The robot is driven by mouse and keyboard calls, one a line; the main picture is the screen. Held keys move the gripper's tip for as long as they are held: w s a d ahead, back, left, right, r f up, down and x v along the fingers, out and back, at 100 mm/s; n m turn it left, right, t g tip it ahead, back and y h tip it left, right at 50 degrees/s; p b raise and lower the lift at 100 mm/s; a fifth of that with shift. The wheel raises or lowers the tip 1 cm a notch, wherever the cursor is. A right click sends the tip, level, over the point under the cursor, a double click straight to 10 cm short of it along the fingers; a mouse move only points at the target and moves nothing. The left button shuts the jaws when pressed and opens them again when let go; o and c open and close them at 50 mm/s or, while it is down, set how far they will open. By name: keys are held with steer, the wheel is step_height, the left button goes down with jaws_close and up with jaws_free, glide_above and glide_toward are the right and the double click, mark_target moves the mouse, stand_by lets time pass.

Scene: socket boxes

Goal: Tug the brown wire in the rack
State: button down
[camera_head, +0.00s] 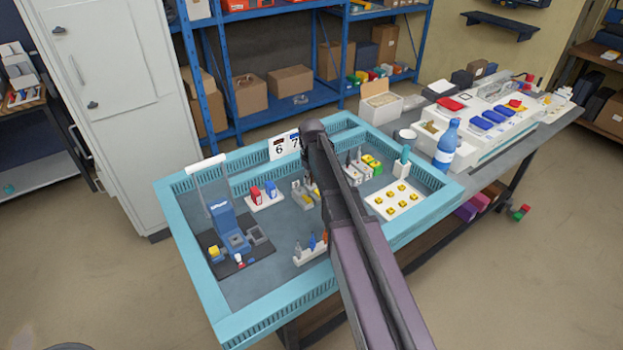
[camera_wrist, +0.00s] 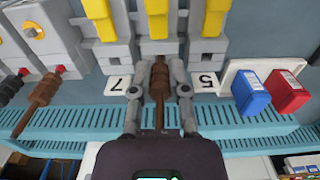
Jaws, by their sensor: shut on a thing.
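In the wrist view my gripper (camera_wrist: 160,91) is shut on a brown wire (camera_wrist: 160,72), with one finger on each side of it. The wire's upper end meets the middle grey socket block of the rack (camera_wrist: 115,52), below a yellow lever (camera_wrist: 158,22). I cannot tell how deep it sits. A second brown wire (camera_wrist: 42,103) with a red tip is at a separate grey block on the left. In the head view my arm hides the gripper and the held wire; part of the rack's grey and yellow blocks (camera_head: 304,193) shows beside it.
A blue box (camera_wrist: 250,92) and a red box (camera_wrist: 287,92) stand to the right. A black wire (camera_wrist: 12,87) is far left. A teal slotted wall (camera_wrist: 75,122) runs close below the fingers.

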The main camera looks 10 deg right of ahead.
steer(key=c, duration=0.5)
jaws_free()
steer(key=shift+f, duration=0.1)
steer(key=shift+c, duration=0.2)
steer(key=o, duration=0.4)
step_height(320, 180, up, 8)
steer(key=p, duration=0.7)
steer(key=shift+f+p, duration=0.2)
steer(key=shift+p, duration=0.1)
